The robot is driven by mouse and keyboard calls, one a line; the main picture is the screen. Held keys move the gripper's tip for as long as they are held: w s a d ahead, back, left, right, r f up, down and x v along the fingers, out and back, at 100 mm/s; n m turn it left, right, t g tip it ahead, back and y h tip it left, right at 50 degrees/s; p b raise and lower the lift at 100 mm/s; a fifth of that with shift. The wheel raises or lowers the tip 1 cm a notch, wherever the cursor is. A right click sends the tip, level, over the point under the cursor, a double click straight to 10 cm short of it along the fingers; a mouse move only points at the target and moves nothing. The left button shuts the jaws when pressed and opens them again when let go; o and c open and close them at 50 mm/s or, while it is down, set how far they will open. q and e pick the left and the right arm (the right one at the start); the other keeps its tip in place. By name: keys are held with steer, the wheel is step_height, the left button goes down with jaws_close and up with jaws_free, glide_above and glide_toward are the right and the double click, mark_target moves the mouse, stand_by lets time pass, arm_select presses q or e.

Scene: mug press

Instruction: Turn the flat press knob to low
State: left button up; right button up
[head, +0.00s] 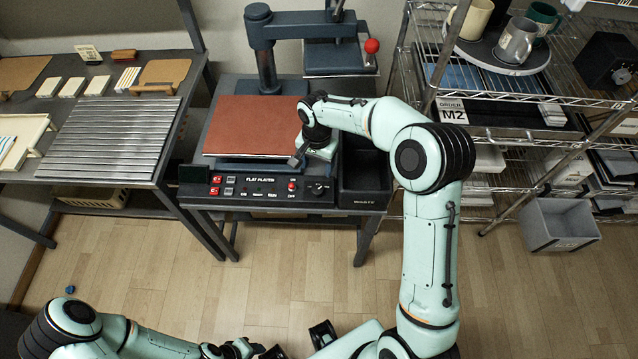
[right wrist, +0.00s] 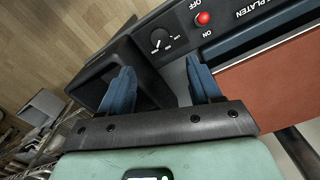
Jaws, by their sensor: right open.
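The flat press (head: 262,125) has a front control panel lettered FLAT PLATEN. Its small round black knob (head: 319,188) is at the panel's right end, beside the red ON/OFF button (head: 292,187). The knob also shows in the right wrist view (right wrist: 160,40), with a white pointer mark and small labels around it, too small to read surely. My right gripper (head: 297,160) is above the press's front right edge, behind the knob in the head view. In the right wrist view its blue fingers (right wrist: 160,78) are apart and empty, with the knob beyond them, untouched. My left gripper (head: 243,348) is low at the bottom edge.
A black bin (head: 365,198) adjoins the press right of the panel. The press's raised upper plate (head: 340,57) and its red-knobbed handle (head: 371,47) are behind my right arm. A wire shelf (head: 500,88) with mugs stands right. A slatted table (head: 112,135) stands left.

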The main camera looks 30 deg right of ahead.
mark_target(317, 190)
step_height(317, 190, down, 13)
steer(key=shift+r, duration=0.2)
steer(key=c, duration=1)
